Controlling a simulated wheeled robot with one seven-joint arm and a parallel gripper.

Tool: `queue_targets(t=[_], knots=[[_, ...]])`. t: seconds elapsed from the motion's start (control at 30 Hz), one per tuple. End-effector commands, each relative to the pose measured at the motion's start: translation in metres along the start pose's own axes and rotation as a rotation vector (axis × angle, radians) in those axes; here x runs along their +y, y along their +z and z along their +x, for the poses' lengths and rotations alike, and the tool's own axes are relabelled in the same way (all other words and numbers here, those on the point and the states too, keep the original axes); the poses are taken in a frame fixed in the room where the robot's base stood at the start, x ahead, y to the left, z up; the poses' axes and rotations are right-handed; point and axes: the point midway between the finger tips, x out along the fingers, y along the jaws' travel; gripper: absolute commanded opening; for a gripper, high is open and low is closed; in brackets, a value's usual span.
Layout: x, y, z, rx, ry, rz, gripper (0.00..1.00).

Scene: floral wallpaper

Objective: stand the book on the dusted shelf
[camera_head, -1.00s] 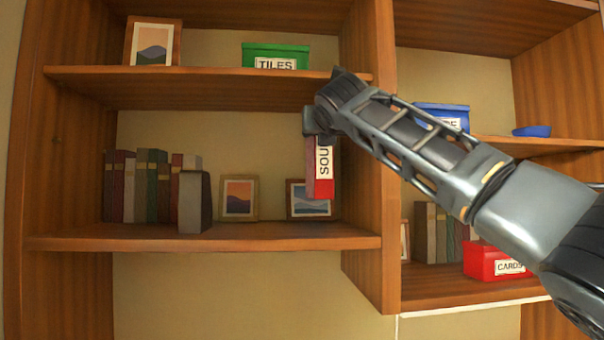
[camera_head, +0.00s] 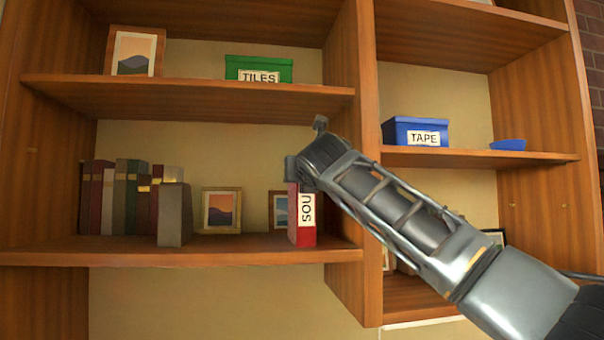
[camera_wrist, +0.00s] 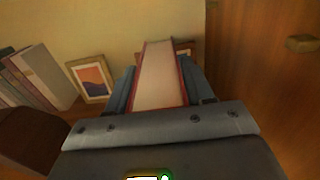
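The red book (camera_head: 307,219), with a white spine label reading "SOU", is upright in my gripper (camera_head: 300,178) at the right end of the left unit's middle shelf (camera_head: 200,250). Its lower end appears at the shelf surface, near the front edge; I cannot tell whether it touches. In the wrist view the book (camera_wrist: 160,75) lies between the two fingers, its pale page edges facing the camera. My gripper is shut on it. The book partly hides a framed picture (camera_head: 278,210) behind it.
The upright divider (camera_head: 352,120) is close to the right. Above are a green TILES box (camera_head: 259,69) and, farther right, a blue TAPE box (camera_head: 415,132).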

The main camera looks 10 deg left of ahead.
Motion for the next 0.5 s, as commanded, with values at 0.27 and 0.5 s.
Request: queue_targets(t=[0.27, 0.5], knots=[[0.0001, 0.0007, -0.0001, 0.0, 0.0, 0.0, 0.75], [0.0004, 0.0026, -0.0002, -0.001, 0.001, 0.001, 0.75]])
